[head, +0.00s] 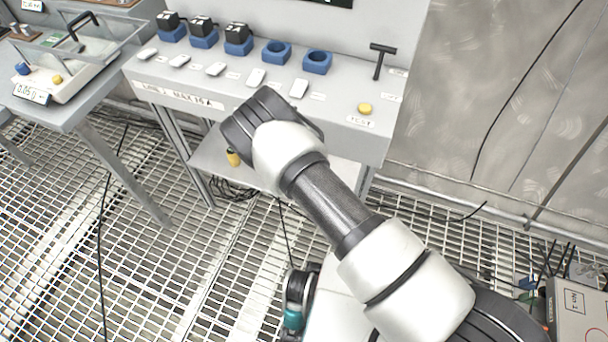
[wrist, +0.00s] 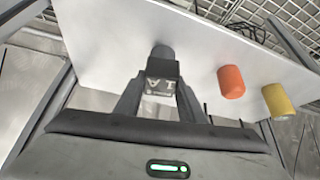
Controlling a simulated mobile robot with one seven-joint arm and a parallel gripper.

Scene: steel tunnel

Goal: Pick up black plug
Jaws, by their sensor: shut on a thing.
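In the wrist view my gripper (wrist: 160,88) is shut on a black plug (wrist: 162,66). The plug has a dark grey round end and a light label with letters between the fingers. It is in front of a white shelf; I cannot tell whether it touches the shelf. In the head view my arm hides the gripper and this plug. Three other black plugs (head: 202,26) sit in blue sockets on the bench. Two more blue sockets (head: 276,52) (head: 317,62) stand empty to their right.
An orange cylinder (wrist: 231,82) and a yellow cylinder (wrist: 277,101) are right of the held plug. The grey bench (head: 335,108) has white switches, a yellow button (head: 365,109) and a black T-shaped handle (head: 380,60). Below is a lower shelf (head: 205,151) with cables nearby.

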